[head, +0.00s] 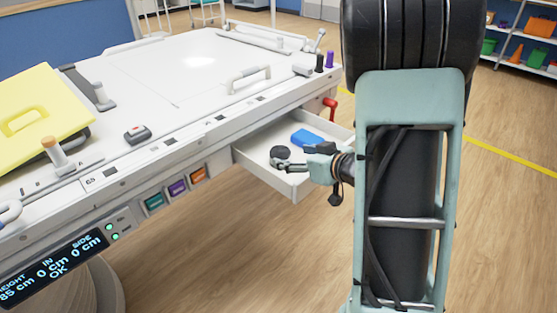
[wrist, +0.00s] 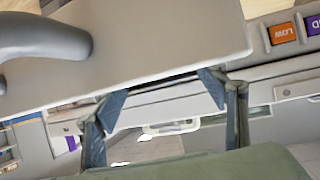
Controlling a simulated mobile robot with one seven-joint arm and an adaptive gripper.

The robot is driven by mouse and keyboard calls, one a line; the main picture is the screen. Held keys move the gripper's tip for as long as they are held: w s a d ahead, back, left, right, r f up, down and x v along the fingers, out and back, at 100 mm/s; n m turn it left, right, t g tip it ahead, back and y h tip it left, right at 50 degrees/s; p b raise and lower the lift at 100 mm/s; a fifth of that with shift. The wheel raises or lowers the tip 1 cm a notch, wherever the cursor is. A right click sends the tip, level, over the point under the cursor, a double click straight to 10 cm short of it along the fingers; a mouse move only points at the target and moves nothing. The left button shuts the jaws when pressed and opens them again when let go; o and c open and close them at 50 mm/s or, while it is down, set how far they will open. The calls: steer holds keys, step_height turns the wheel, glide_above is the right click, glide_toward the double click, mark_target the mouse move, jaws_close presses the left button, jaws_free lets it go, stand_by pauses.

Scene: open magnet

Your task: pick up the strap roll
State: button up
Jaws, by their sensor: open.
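A dark round roll (head: 280,152), which looks like the strap roll, lies in the open white drawer (head: 291,184) under the table's side. My gripper (head: 289,158) reaches in from the right, over the drawer. Its fingers are open, with the tips close to the roll. I cannot tell whether they touch it. In the wrist view my gripper (wrist: 165,98) has its two fingertips well apart with nothing held between them. I cannot make out the strap roll for certain in that view.
A blue block (head: 306,138) lies in the drawer beyond the roll. A grey curved shape (wrist: 45,45) fills the wrist view's upper left.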

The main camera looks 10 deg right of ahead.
mark_target(282, 153)
steer(key=b+x, duration=0.2)
steer(key=x, duration=0.4)
steer(key=shift+w, duration=0.15)
steer(key=shift+r, duration=0.1)
steer(key=c, duration=1.3)
steer(key=shift+o, duration=0.2)
